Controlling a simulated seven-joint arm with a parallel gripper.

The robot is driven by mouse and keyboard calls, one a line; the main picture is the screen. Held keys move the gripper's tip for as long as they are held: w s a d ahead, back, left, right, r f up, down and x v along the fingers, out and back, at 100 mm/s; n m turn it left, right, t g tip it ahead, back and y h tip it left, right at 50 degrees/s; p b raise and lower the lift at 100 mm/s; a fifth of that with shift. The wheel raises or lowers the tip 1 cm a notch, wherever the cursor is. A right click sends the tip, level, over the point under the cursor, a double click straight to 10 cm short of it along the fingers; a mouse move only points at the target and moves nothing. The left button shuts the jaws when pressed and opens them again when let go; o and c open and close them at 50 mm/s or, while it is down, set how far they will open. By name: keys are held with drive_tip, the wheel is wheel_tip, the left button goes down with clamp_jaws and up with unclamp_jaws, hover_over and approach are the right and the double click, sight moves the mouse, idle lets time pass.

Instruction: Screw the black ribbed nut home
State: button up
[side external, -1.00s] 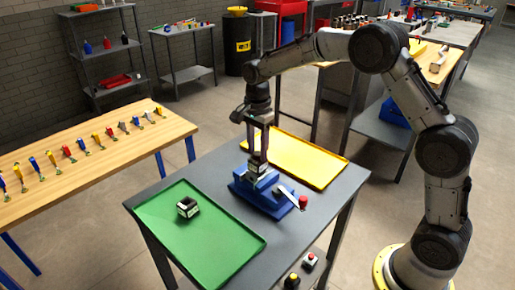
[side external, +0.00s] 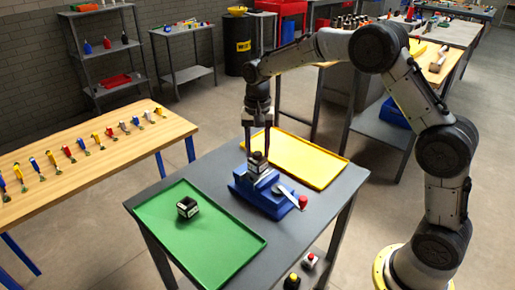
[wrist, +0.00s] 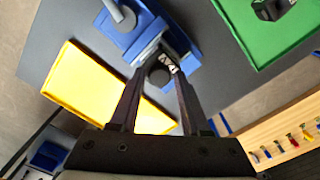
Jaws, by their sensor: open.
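The blue vise (side external: 262,196) stands on the grey table and holds a small black-and-white chassis block (side external: 264,177). The black nut (side external: 257,158) sits upright on top of that block. In the wrist view the nut (wrist: 159,75) shows as a dark round shape between my fingers, and the block (wrist: 172,65) shows beside it. My gripper (side external: 259,150) is open, pointing down just above the nut, with nothing held. The nut's thread and seat are hidden.
A green tray (side external: 225,245) at the front left holds another black-and-white block (side external: 187,207). An empty yellow tray (side external: 310,163) lies behind the vise. The vise's lever with its red knob (side external: 303,201) sticks out to the right. A wooden bench (side external: 100,150) with several tools stands left.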

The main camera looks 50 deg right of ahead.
drive_tip(key=shift+n, duration=0.9)
drive_tip(key=n, duration=0.5)
clamp_jaws()
